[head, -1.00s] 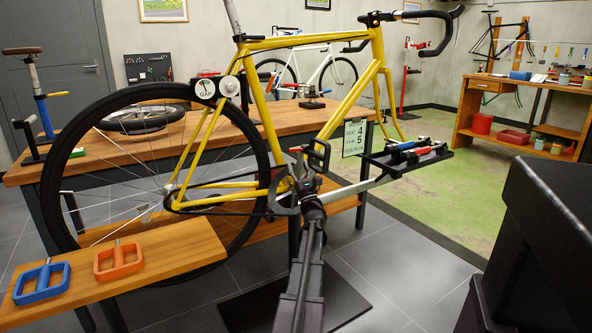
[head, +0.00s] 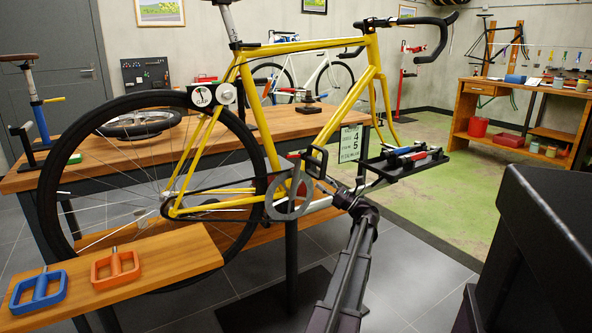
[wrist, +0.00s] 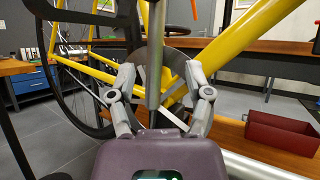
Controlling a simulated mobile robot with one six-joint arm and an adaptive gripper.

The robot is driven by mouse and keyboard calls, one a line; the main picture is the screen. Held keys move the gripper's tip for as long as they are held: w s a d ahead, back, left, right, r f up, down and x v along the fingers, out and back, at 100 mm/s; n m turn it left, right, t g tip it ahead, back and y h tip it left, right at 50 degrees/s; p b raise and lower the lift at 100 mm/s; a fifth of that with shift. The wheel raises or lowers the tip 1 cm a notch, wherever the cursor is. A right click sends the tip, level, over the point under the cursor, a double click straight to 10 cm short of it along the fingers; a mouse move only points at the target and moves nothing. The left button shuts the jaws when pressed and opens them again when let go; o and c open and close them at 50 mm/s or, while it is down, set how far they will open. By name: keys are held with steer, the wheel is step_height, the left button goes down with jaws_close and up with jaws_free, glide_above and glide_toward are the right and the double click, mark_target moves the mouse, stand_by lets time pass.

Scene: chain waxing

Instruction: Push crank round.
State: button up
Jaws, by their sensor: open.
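The yellow bicycle (head: 350,93) stands with its rear wheel to the left in the head view. Its round grey chainring (head: 284,203) is at the bottom of the frame, and the crank (head: 297,176) shows there partly hidden. In the wrist view a grey bar that looks like the crank arm (wrist: 154,60) runs upright between my fingers, in front of the dark chainring. My gripper (wrist: 160,78) is open, with one finger on each side of the bar. I cannot tell whether either finger touches it. In the head view my gripper (head: 318,172) is beside the crank, at its right.
A black tray (head: 405,165) with tools juts out right of the crank. A red bin (wrist: 282,132) shows in the wrist view. A black box stands at front right.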

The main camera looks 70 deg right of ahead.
mark_target(296, 170)
steer(key=s+f+y, duration=0.1)
steer(key=s+g+y, duration=0.1)
steer(key=s, duration=0.1)
steer(key=shift+f, duration=0.4)
steer(key=p+x, duration=0.5)
steer(key=x, duration=0.9)
steer(key=shift+f, duration=0.1)
steer(key=shift+a, duration=0.1)
jaws_close()
